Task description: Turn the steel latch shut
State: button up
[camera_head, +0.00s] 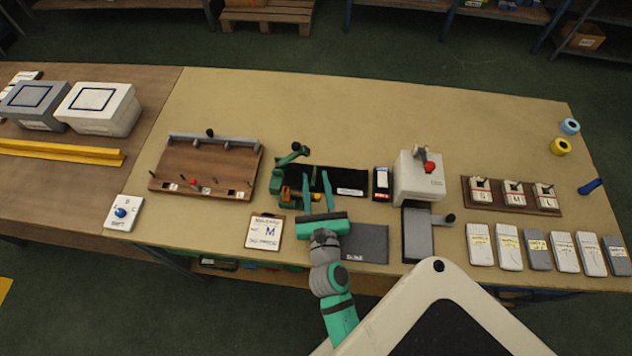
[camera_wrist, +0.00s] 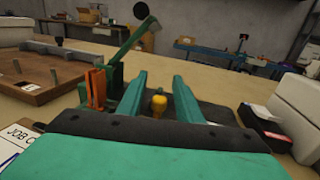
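I cannot tell for certain which part is the steel latch. A grey metal bar (camera_head: 213,140) with a black knob (camera_head: 210,132) lies along the back of a wooden board on the left. A small grey lever with a black knob (camera_head: 449,218) sticks out beside the white press (camera_head: 420,180) on the right. My gripper (camera_head: 317,173) is open and empty over the table middle, apart from both. In the wrist view, its two green fingers (camera_wrist: 160,75) stand apart, with a yellow knob (camera_wrist: 158,105) showing between them.
A green clamp-like device (camera_head: 291,165) with a raised lever stands close left of my fingers. A job card (camera_head: 264,232) lies at front left. The table's back is clear.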

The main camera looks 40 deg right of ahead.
aim_at(318, 199)
jog(key=v, duration=1)
jog(key=shift+s, duration=0.1)
jog(key=shift+s+a, duration=0.25)
jog(key=shift+w, duration=0.1)
